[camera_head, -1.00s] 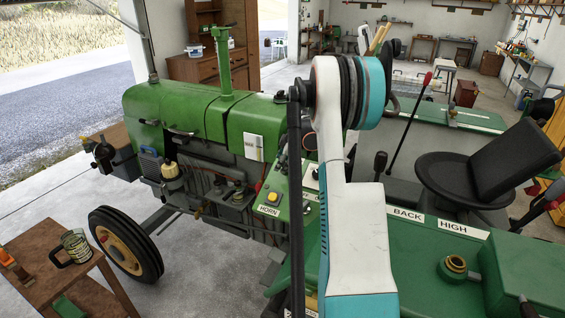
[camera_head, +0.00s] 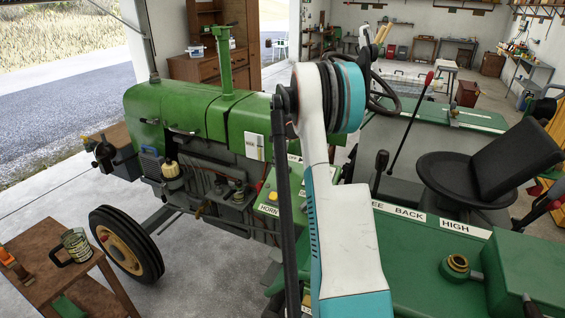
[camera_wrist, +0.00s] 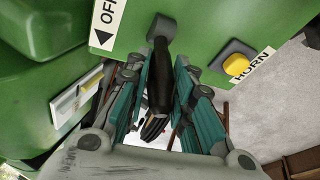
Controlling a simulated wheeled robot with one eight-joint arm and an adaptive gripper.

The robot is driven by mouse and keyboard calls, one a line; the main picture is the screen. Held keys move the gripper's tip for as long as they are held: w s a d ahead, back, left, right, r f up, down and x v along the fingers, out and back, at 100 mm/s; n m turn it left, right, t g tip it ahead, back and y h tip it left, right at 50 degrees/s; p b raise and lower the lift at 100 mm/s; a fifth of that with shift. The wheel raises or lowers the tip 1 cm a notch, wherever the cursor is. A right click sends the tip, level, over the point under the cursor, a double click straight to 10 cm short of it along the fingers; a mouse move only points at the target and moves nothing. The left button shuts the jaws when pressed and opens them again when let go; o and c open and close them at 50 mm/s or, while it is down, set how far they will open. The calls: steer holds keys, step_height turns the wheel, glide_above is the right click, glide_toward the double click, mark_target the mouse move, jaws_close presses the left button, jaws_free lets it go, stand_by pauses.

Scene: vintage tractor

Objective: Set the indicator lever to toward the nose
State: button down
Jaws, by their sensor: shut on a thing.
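In the wrist view the black indicator lever (camera_wrist: 160,80) stands out from the green panel, between the teal fingers of my gripper (camera_wrist: 160,105). My gripper is shut on it. A white label with a black arrow (camera_wrist: 106,22) is on the panel beside the lever's base. In the head view my arm hides the lever and gripper. The tractor's green nose (camera_head: 160,108) lies to the left. The lever's exact angle is hard to tell.
The yellow horn button (camera_wrist: 236,65) sits close to the right of the lever; it also shows in the head view (camera_head: 272,196). A steering wheel (camera_head: 385,92) and black seat (camera_head: 490,165) are to the right. A brown table (camera_head: 40,265) with a mug is at lower left.

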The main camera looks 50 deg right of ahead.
steer(key=shift+w+a+f+m+g+h, duration=0.1)
steer(key=shift+w+f+m+g+h, duration=0.1)
steer(key=shift+w+g, duration=0.25)
steer(key=shift+w+a+f+m+g+h, duration=0.1)
steer(key=shift+w+m+g+h, duration=0.15)
steer(key=shift+g, duration=0.4)
steer(key=c, duration=1.4)
jaws_free()
steer(key=shift+r, duration=0.15)
steer(key=v, duration=1.1)
steer(key=shift+r, duration=0.4)
